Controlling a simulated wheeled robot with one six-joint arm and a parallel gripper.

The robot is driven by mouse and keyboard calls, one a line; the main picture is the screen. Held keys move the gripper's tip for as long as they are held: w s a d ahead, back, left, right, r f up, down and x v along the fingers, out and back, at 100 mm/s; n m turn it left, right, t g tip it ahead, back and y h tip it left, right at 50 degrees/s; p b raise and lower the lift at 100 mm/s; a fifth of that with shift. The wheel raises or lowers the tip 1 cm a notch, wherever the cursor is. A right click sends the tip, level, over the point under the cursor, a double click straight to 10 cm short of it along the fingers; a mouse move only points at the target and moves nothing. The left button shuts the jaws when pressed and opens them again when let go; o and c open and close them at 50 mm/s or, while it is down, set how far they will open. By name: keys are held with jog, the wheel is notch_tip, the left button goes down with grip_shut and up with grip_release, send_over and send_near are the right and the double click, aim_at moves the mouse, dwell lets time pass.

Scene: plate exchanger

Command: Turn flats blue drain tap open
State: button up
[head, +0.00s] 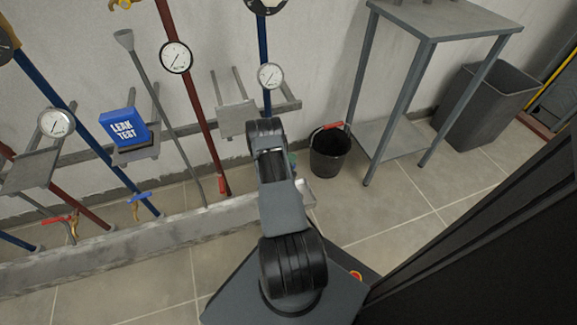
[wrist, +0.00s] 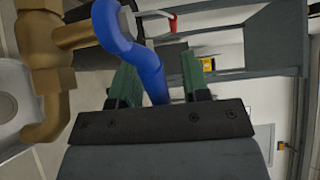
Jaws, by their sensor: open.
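In the wrist view, a blue lever handle (wrist: 146,62) runs down from a brass drain tap (wrist: 48,60) on the left. The lever's lower end lies between the two green fingers of my gripper (wrist: 160,80). The jaws are open; I cannot tell whether a finger touches the lever. In the head view, my arm hides this tap and most of my gripper. Another brass tap with a blue lever (head: 138,203) shows at the lower left of the head view.
A red-levered tap (head: 62,220) is at the far left. Pipes, gauges and a "LEAK TEST" box (head: 124,130) line the wall. A low kerb (head: 140,242) runs in front. A black bucket (head: 330,155) and a metal table (head: 440,18) stand right; tiled floor between is clear.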

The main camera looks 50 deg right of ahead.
jog(key=s+a+p, duration=0.2)
jog(key=a+p, duration=0.1)
jog(key=a, duration=1)
jog(key=shift+s+a+p, duration=0.25)
jog(key=shift+s+p, duration=0.1)
jog(key=shift+p, duration=0.05)
